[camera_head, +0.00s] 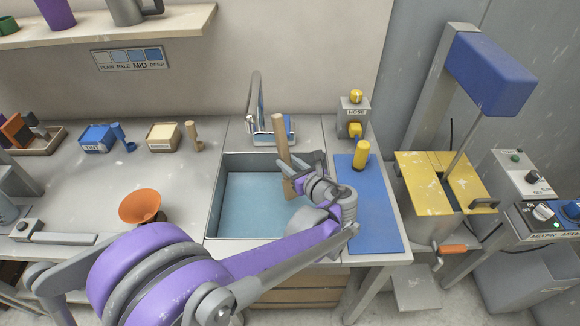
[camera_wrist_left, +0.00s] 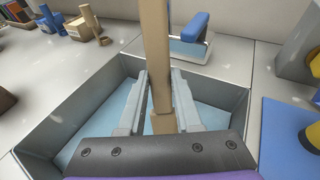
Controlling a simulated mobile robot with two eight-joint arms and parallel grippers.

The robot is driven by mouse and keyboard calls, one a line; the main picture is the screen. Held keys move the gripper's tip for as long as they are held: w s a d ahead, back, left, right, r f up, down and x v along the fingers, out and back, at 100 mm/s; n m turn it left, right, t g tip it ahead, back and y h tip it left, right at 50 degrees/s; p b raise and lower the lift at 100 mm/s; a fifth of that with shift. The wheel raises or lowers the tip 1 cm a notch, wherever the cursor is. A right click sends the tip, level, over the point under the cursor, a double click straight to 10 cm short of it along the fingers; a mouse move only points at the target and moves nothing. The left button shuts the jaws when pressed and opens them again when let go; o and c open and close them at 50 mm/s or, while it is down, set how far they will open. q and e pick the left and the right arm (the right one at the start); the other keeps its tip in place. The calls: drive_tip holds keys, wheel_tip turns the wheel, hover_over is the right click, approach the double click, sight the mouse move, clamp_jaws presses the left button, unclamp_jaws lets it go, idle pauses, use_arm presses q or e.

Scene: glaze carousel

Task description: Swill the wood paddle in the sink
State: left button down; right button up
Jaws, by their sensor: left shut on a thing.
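The wood paddle (camera_head: 280,139) is a long tan wooden bar. It stands nearly upright over the right part of the sink (camera_head: 213,205), which has pale blue water in it. My left gripper (camera_head: 297,180) is shut on the paddle, and its arm reaches in from the left across the sink's front. In the left wrist view the paddle (camera_wrist_left: 155,45) rises between the two fingers (camera_wrist_left: 160,110). Its lower end is partly hidden by my gripper, so I cannot tell how deep it sits in the water. My right gripper is not in view.
A tap (camera_head: 255,105) stands behind the sink. To the right lies a blue mat (camera_head: 375,225) with a yellow-topped item (camera_head: 361,155) on it, and a hose box (camera_head: 354,110) is behind. An orange funnel (camera_head: 140,205) sits left of the sink. The counter (camera_head: 90,190) at left has free room.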

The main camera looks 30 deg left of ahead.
sight(284, 142)
use_arm(q)
drive_tip(key=shift+w+a+r+p, duration=0.15)
drive_tip(key=shift+a+r+p, duration=0.1)
drive_tip(key=shift+r+p, duration=0.55)
drive_tip(key=shift+w+a+r+p, duration=0.15)
drive_tip(key=shift+a+r+p, duration=0.25)
drive_tip(key=shift+r, duration=0.75)
drive_tip(key=shift+w+a+r+p, duration=0.15)
drive_tip(key=shift+r+p, duration=0.6)
drive_tip(key=shift+r, duration=0.2)
drive_tip(key=shift+r+p, duration=1.75)
drive_tip(key=shift+r, duration=0.75)
drive_tip(key=shift+r, duration=0.1)
wheel_tip(284, 142, up, 7)
drive_tip(key=p, duration=0.4)
drive_tip(key=w+d+f+m+t+h, duration=0.2)
drive_tip(key=d+f+m+t+h, duration=0.1)
drive_tip(key=d, duration=0.4)
drive_tip(key=w+d+f+m+t+h, duration=0.3)
drive_tip(key=d+f+m+t+h, duration=0.1)
drive_tip(key=d+f+m+h, duration=0.1)
wheel_tip(284, 142, down, 3)
drive_tip(key=shift+d+r+m+h, duration=0.25)
drive_tip(key=shift+d+m, duration=0.25)
drive_tip(key=shift+d, duration=0.5)
